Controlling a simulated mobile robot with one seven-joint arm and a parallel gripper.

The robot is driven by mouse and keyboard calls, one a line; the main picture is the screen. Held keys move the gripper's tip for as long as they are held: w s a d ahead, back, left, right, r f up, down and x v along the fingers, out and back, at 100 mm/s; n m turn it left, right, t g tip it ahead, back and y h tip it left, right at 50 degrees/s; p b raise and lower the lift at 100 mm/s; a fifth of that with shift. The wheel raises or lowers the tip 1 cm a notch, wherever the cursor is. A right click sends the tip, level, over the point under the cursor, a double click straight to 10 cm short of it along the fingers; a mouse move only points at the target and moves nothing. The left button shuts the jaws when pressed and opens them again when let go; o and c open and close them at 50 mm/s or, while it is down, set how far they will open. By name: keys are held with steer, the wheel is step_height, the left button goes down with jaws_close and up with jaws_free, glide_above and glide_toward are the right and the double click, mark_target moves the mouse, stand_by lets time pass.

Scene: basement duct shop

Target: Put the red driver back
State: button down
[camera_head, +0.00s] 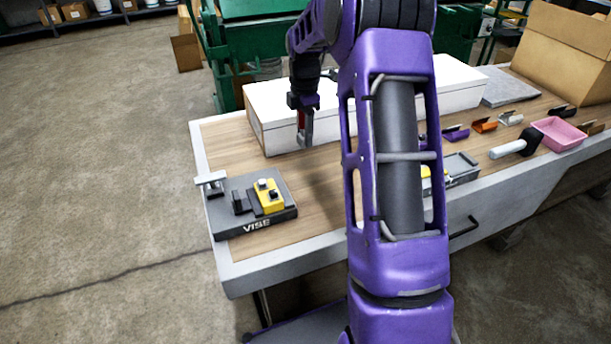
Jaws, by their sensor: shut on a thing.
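My gripper (304,108) hangs over the back left part of the workbench, in front of the long white box. It is shut on a narrow red thing (302,119), which looks like the red driver. Only a small red strip shows, with a grey part below it. I cannot tell whether its lower end touches the bench or is above it. The driver's own place is not clear in this view; my arm hides the middle of the bench.
The workbench (315,205) carries a vise (252,205) at left front and the white box (282,127) behind. A grey tray (461,163), a mallet (514,143), a pink tray (560,134), small coloured brackets and a cardboard box (565,50) stand right. Bare wood lies beside the vise.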

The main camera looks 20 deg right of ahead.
mark_target(306, 171)
steer(key=shift+w+d+f, duration=0.1)
steer(key=shift+w+d, duration=0.1)
steer(key=shift+m, duration=0.3)
step_height(306, 171, down, 10)
steer(key=shift+r+b, duration=0.15)
steer(key=shift+b, duration=0.45)
steer(key=shift+c, duration=2)
jaws_free()
step_height(306, 171, up, 12)
steer(key=shift+p, duration=0.7)
